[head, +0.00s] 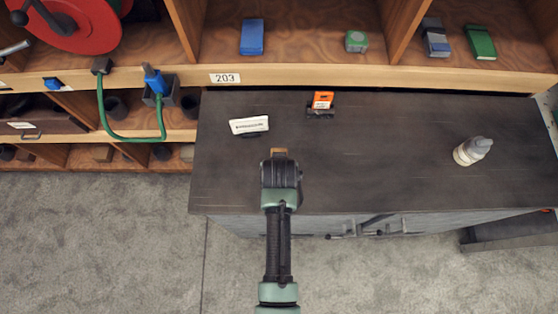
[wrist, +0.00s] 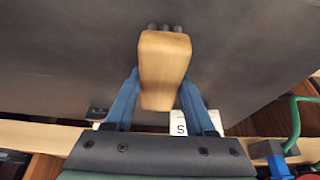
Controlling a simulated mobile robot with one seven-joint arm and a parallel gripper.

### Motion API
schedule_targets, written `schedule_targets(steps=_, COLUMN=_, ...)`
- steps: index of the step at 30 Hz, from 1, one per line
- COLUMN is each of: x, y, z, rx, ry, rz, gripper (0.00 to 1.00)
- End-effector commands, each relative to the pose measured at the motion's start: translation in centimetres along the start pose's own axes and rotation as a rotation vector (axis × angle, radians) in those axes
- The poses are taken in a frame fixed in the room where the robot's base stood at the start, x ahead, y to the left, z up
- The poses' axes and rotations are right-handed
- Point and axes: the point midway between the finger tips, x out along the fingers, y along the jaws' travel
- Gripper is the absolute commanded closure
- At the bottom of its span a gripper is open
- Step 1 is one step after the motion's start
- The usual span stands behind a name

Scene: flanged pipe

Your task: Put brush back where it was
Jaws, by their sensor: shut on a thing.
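My gripper (head: 280,168) is above the front part of the dark tabletop (head: 390,145), left of its middle. In the wrist view its two blue fingers (wrist: 160,92) are shut on the brush (wrist: 162,62), on either side of its pale wooden body. Several dark round tips show at the brush's far end. In the head view only a small tan piece of the brush (head: 279,151) shows past my gripper; the rest is hidden. A white label card (head: 249,125) stands on the tabletop, left of and beyond my gripper. I cannot tell how high the brush is held.
An orange and black item (head: 322,101) is near the tabletop's back edge. A whitish bottle (head: 473,150) stands at the right. Wooden shelves (head: 300,40) behind hold a blue box (head: 252,37) and other small items. A green cable (head: 132,137) hangs at the left. The middle of the tabletop is clear.

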Motion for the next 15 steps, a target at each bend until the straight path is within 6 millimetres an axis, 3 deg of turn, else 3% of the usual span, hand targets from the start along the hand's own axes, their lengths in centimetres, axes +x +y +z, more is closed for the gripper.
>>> schedule_targets(steps=11, x=0.47, y=0.01, z=0.13, rx=0.000, ry=0.002, rz=0.000, gripper=0.97)
schedule_targets(steps=12, x=0.45, y=0.01, z=0.14, rx=0.000, ry=0.001, rz=0.000, gripper=0.42)
schedule_targets(steps=15, x=0.39, y=0.01, z=0.13, rx=0.000, ry=0.001, rz=0.000, gripper=0.24)
